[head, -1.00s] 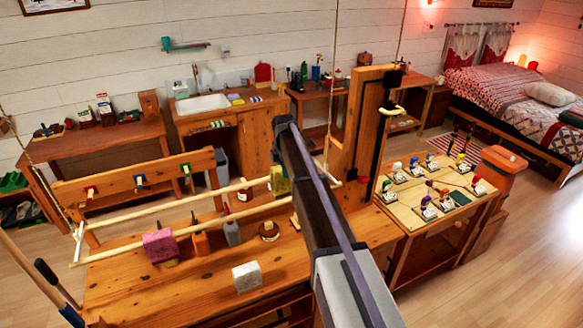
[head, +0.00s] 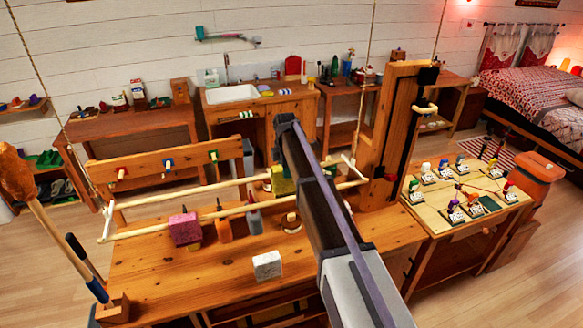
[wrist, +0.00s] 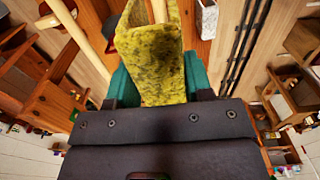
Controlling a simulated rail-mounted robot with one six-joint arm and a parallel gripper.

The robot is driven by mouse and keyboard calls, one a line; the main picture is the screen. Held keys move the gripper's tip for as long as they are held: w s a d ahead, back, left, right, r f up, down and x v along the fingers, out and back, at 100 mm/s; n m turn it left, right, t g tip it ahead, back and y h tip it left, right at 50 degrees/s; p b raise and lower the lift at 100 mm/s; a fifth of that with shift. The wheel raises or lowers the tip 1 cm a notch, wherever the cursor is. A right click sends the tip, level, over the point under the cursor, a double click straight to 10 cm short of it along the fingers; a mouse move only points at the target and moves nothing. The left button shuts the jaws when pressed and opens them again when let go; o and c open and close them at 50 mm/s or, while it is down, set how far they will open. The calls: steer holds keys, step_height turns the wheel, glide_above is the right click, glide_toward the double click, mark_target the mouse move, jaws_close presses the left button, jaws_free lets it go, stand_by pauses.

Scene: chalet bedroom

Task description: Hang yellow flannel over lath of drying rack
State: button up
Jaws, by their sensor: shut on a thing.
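The yellow flannel (head: 283,181) shows just left of my arm, at the level of the rack's laths. In the wrist view the flannel (wrist: 150,65) is folded, and my gripper (wrist: 158,82) is shut on it between teal fingers. A pale lath shows inside the fold's upper opening; I cannot tell whether the cloth rests on it. The drying rack has a back lath (head: 190,193) and a front lath (head: 140,234), hung from cords above the workbench. My arm hides the fingers in the head view.
An orange bottle (head: 223,230), a grey bottle (head: 254,221) and a white block (head: 267,265) stand on the workbench (head: 190,275). A wooden post (head: 398,150) rises right of the laths.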

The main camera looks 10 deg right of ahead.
mark_target(287, 195)
steer(key=shift+f+b, duration=5.8)
steer(key=shift+f, duration=0.5)
steer(key=o, duration=1)
